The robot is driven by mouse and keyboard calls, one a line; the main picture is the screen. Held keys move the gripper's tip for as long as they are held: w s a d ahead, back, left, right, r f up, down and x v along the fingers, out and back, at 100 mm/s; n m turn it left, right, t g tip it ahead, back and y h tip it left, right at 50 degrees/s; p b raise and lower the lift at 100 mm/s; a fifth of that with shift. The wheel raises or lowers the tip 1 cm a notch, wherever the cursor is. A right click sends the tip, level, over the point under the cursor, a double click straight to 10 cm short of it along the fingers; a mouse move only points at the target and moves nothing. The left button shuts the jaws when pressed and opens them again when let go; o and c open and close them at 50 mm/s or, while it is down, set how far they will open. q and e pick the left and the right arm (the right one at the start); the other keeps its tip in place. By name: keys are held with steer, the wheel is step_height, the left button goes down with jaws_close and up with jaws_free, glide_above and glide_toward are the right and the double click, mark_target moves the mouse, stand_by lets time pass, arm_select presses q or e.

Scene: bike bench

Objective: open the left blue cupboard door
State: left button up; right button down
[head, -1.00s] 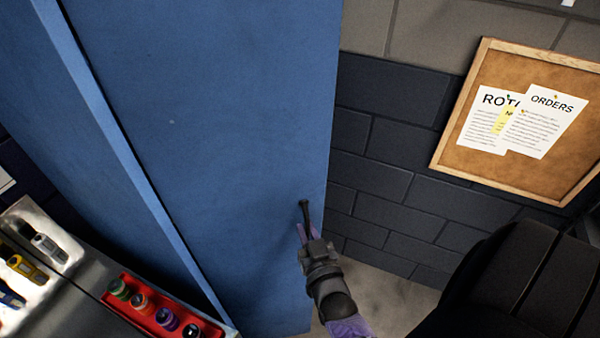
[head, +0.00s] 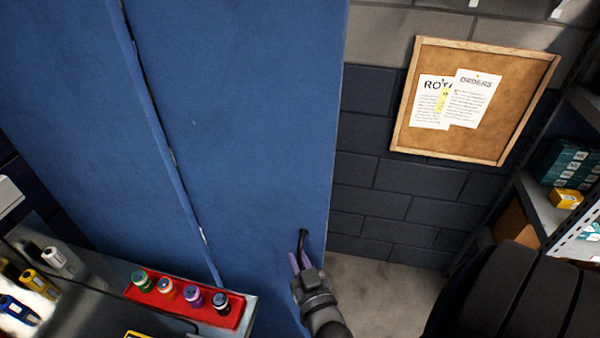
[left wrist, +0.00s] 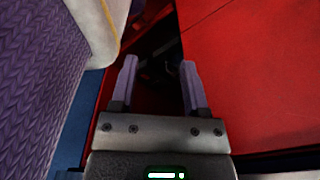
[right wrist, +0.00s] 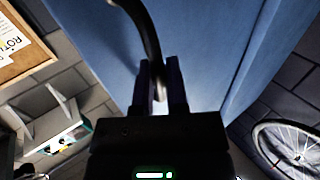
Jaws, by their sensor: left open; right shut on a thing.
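The blue cupboard door (head: 250,120) fills the middle of the head view. Its dark bar handle (head: 303,238) is near the door's right edge. My right gripper (head: 299,262) is shut on this handle; in the right wrist view the curved handle (right wrist: 149,30) runs between the two fingers (right wrist: 160,75). A narrow seam separates the door from another blue panel (head: 70,110) on its left. I cannot tell how far the door stands open. My left gripper (left wrist: 160,68) shows only in the left wrist view, open and empty, over a red surface (left wrist: 250,60).
A cork board (head: 455,135) hangs on the dark block wall. Shelving (head: 545,205) is at the right. A bicycle wheel (right wrist: 290,145) shows in the right wrist view.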

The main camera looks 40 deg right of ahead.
steer(key=shift+a, duration=0.25)
steer(key=c, duration=0.7)
jaws_free()
steer(key=shift+o, duration=0.2)
steer(key=shift+s, duration=0.15)
steer(key=v, duration=0.9)
steer(key=shift+s, duration=0.35)
steer(key=shift+a, duration=0.1)
